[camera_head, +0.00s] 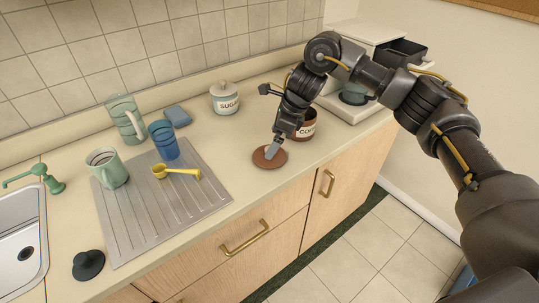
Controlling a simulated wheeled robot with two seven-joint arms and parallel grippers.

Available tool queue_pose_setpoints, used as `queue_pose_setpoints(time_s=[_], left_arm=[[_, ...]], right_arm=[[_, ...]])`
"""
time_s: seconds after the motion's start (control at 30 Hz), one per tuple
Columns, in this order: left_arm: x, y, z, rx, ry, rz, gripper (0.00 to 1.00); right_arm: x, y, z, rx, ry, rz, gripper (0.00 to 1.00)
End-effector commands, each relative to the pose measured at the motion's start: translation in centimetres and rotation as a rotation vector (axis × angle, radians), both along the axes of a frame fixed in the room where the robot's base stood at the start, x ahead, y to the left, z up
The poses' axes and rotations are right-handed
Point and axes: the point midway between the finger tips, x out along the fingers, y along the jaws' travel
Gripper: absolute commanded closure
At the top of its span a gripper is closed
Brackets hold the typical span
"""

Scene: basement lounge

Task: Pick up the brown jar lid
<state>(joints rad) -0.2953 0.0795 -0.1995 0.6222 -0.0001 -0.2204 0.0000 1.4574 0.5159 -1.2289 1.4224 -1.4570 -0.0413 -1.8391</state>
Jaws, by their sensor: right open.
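The brown jar lid (262,160) is a flat round disc lying on the counter, right of the ribbed drainer. My right gripper (271,153) is over the lid, with its fingertips pointing down at the lid's right part. The gripper is open; I cannot tell whether the fingertips touch the lid. A brown coffee jar (308,126) stands just behind and right of the gripper, partly hidden by it. My left gripper is not in view.
A lidded sugar jar (225,103) stands behind. The metal drainer (190,205) holds a green mug (108,168), a blue glass (164,139) and a yellow scoop (176,172). A coffee machine (352,95) stands at the right. The counter's front edge is close to the lid.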

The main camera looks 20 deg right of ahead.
Motion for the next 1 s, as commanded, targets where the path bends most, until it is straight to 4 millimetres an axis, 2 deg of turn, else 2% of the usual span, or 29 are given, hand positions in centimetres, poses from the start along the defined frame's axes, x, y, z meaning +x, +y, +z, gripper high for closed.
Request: queue_pose_setpoints(time_s=[0.1,0.4,0.67,0.77,0.9,1.0], left_arm=[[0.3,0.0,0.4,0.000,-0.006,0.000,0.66],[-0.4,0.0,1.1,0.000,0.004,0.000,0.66],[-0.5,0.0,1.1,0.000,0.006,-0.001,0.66],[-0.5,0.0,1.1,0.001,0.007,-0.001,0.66],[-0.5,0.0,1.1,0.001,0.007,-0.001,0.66],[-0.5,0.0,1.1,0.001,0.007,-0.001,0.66]], right_arm=[[0.0,0.2,-0.9,0.000,0.006,0.000,0.00],[0.4,1.3,-4.7,0.001,0.003,0.000,0.00],[0.5,1.4,-5.0,0.000,0.000,0.001,0.00],[0.5,1.4,-5.0,0.000,0.000,0.001,0.09],[0.5,1.4,-5.0,0.000,0.000,0.001,0.28],[0.5,1.4,-5.0,0.000,0.000,0.001,0.29]])
